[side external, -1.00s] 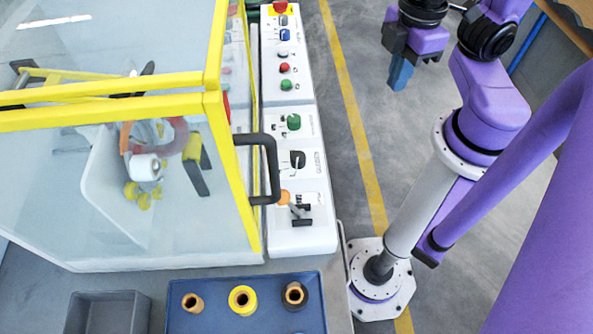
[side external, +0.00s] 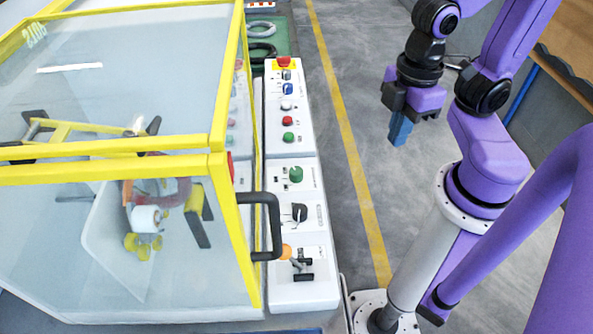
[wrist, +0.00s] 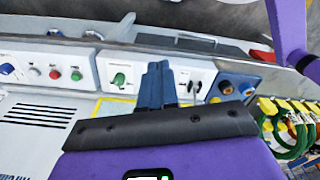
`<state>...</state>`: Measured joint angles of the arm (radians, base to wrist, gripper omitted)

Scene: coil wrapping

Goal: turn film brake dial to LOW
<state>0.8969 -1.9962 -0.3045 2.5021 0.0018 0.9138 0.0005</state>
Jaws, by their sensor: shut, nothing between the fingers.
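The control panel (side external: 315,230) carries several knobs. A green knob (side external: 296,175) and a black knob (side external: 300,212) beside a printed scale sit on its near section; blue knobs (side external: 288,89) sit farther back. The labels are too small to read, so I cannot tell which is the film brake dial. My gripper (side external: 398,133) is shut and empty, pointing down over the floor to the right of the panel, apart from it. In the wrist view, its blue fingers (wrist: 155,85) stand in front of the panel, just right of the green knob (wrist: 119,79), hiding what lies behind them.
A yellow-framed clear guard (side external: 235,230) with a dark handle (side external: 275,225) stands left of the panel. A red emergency stop (side external: 283,62) is at the far end. The floor between panel and gripper is clear.

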